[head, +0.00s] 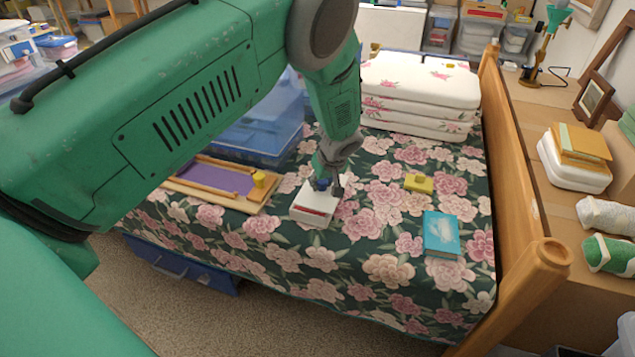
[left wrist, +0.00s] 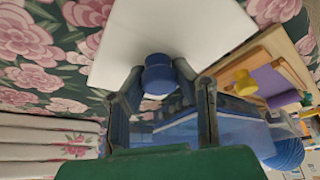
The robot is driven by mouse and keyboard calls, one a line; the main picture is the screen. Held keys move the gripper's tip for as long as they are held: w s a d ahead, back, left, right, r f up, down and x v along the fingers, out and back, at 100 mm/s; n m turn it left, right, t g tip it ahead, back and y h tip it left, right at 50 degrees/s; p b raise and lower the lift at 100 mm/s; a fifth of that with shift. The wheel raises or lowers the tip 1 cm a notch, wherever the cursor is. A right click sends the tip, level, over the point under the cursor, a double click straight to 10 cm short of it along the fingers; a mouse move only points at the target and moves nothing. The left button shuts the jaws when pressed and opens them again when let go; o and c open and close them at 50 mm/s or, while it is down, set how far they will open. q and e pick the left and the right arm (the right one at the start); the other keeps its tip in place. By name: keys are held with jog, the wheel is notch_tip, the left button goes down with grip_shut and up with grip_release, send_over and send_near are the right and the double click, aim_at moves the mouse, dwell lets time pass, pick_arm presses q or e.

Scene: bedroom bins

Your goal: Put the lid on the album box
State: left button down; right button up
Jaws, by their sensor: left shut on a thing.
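The white album box (head: 309,220) sits on the flowered bed cover near the middle of the head view, with a strip of red showing along its front. A white lid (head: 306,198) with a blue knob (head: 321,184) is over the box. The lid also shows in the left wrist view (left wrist: 200,28), with its knob (left wrist: 158,76) between the fingers. My left gripper (head: 329,187) is shut on the lid's knob from above. I cannot tell whether the lid touches the box. My right gripper is in neither view.
A wooden tray (head: 262,195) with a purple bottom and a yellow knob lies left of the box. A blue book (head: 441,234) and a yellow block (head: 419,183) lie to the right. Folded bedding (head: 418,90) is behind. A wooden bed rail (head: 512,150) bounds the right.

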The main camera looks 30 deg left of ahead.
pick_arm(q)
jog(key=shift+a+f, duration=0.3)
jog(key=shift+a, duration=0.3)
jog(key=shift+a+f, duration=0.25)
jog(key=shift+a, duration=0.35)
jog(key=shift+d+r, duration=0.25)
jog(key=shift+d, duration=0.55)
jog(key=shift+a+f, duration=0.2)
jog(key=shift+a, duration=0.3)
jog(key=shift+a+f, duration=0.15)
jog(key=shift+a, duration=0.1)
jog(key=shift+d, duration=0.35)
jog(key=shift+d+r, duration=0.25)
jog(key=shift+d, duration=0.2)
jog(key=shift+a+f, duration=0.3)
jog(key=shift+a, duration=0.25)
jog(key=shift+d+b, duration=0.3)
jog(key=shift+d, duration=0.1)
jog(key=shift+f, duration=0.1)
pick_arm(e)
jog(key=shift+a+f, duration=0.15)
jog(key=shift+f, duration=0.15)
pick_arm(q)
jog(key=shift+a+f, duration=0.3)
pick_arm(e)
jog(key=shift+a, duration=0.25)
